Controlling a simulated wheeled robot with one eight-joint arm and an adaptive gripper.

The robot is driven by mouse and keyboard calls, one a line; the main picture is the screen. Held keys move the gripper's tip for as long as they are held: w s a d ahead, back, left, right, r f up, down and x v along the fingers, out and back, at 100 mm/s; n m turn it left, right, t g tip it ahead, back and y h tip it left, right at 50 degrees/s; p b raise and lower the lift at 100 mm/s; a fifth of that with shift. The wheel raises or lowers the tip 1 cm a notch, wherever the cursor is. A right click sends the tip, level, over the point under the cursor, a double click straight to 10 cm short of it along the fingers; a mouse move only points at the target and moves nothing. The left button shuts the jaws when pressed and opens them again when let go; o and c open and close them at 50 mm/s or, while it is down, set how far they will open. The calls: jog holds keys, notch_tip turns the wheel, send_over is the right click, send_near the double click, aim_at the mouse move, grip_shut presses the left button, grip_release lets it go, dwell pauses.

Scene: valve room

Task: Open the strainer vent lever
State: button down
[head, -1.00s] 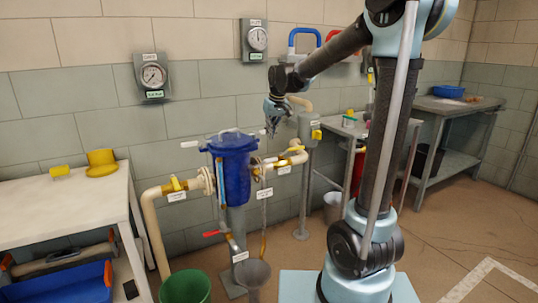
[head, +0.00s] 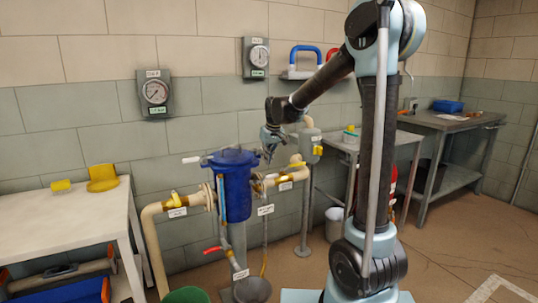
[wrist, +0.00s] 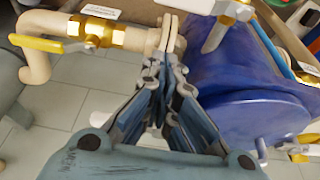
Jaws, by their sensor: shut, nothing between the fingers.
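The blue strainer (head: 236,190) stands upright between two cream pipes. A white lever (head: 192,160) points left at its lid, and I take it for the vent lever, though its label cannot be read. In the wrist view the strainer (wrist: 245,95) fills the right side. A white lever with brass fittings (wrist: 299,154) shows at the lower right, and another white handle (wrist: 215,33) at the top. My gripper (head: 268,158) is just right of the lid, pointing down. In the wrist view my gripper (wrist: 166,68) is shut and empty, seemingly in front of the pipe flange.
A yellow-handled brass valve (head: 287,177) sits on the right pipe; it also shows in the wrist view (wrist: 100,35). Another yellow-handled valve (head: 176,200) is on the left pipe. A white table (head: 75,225) stands left. A red handle (head: 213,250) sits low by the strainer.

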aim_at(267, 178)
jog(key=shift+s+d+f, duration=0.2)
jog(key=shift+s+f, duration=0.15)
jog(key=shift+f, duration=0.35)
jog(key=shift+s+d+f, duration=0.25)
jog(key=shift+s+f, duration=0.1)
jog(key=shift+f, duration=0.4)
jog(key=shift+s+d+f, duration=0.2)
jog(key=shift+s+f, duration=0.15)
jog(key=shift+f, duration=0.35)
jog(key=shift+d, duration=0.3)
